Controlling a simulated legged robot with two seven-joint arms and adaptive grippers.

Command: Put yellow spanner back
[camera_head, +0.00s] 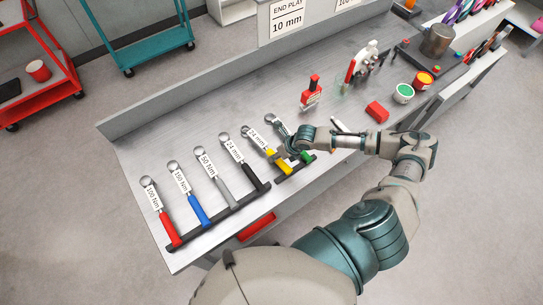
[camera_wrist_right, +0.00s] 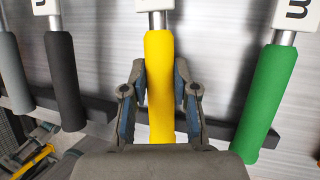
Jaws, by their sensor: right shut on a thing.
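The yellow spanner (camera_head: 283,166) lies with its yellow handle at the short black rack (camera_head: 293,170) and its ring end pointing away across the bench. In the right wrist view its handle (camera_wrist_right: 159,70) runs between the two fingers of my right gripper (camera_wrist_right: 160,90). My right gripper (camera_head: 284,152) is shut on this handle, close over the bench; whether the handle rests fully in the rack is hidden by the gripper. The green-handled spanner (camera_head: 305,157) lies just to the right, also seen in the right wrist view (camera_wrist_right: 266,95). My left gripper is out of view.
Black (camera_head: 251,176), grey (camera_head: 225,188), blue (camera_head: 198,210) and red (camera_head: 168,228) handled tools sit left on a longer black rack (camera_head: 215,221). A red block (camera_head: 377,111), a red-topped tool (camera_head: 312,93) and small tubs (camera_head: 404,93) stand to the right.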

